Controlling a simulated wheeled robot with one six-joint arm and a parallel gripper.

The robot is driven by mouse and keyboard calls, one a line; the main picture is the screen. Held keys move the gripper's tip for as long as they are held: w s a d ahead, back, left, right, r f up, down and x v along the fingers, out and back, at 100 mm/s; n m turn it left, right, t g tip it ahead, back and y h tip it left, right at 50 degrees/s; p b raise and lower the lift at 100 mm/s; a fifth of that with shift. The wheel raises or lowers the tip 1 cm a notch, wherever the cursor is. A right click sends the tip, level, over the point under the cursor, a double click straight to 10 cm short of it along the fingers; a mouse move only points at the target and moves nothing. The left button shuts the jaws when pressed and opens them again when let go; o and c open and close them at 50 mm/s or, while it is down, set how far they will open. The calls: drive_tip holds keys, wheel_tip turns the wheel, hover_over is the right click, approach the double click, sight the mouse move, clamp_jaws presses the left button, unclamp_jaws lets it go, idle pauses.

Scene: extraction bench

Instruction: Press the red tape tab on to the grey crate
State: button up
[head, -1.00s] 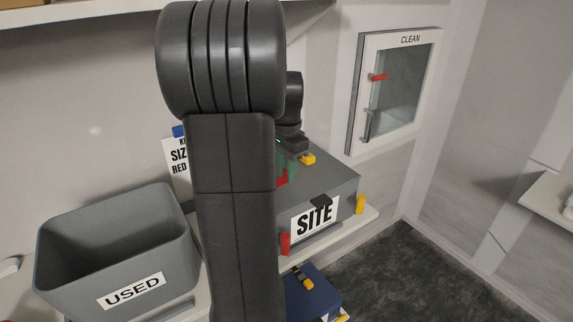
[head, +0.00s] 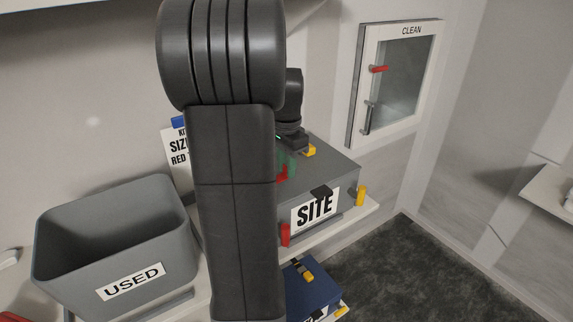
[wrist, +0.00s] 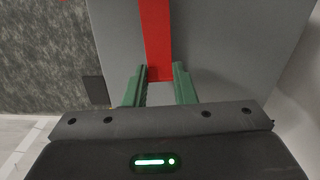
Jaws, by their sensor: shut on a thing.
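The grey crate (head: 335,168), with a "SITE" label on its front, stands on a white shelf right of my arm. My gripper (head: 285,164) points down over its top, partly hidden by my arm. In the wrist view my gripper (wrist: 160,72) has its green fingers around the near end of the red tape tab (wrist: 156,35), shut on it. The tab runs as a flat strip away from the fingers, over the grey top. A bit of red (head: 282,173) shows by the fingers in the head view. I cannot tell whether the tab touches the crate.
A grey "USED" bin (head: 115,245) stands at left. A red clip (head: 286,235) and a yellow clip (head: 361,195) are at the crate's front corners. A blue box (head: 303,290) sits below. A "CLEAN" cabinet (head: 398,85) hangs on the wall. Dark floor lies at right.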

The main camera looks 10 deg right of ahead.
drive_tip(key=shift+f, duration=0.6)
idle(1.1)
drive_tip(key=o, duration=1)
drive_tip(key=shift+r, duration=0.1)
wheel_tip(320, 180, up, 14)
drive_tip(key=b, duration=0.1)
drive_tip(key=shift+c, duration=0.2)
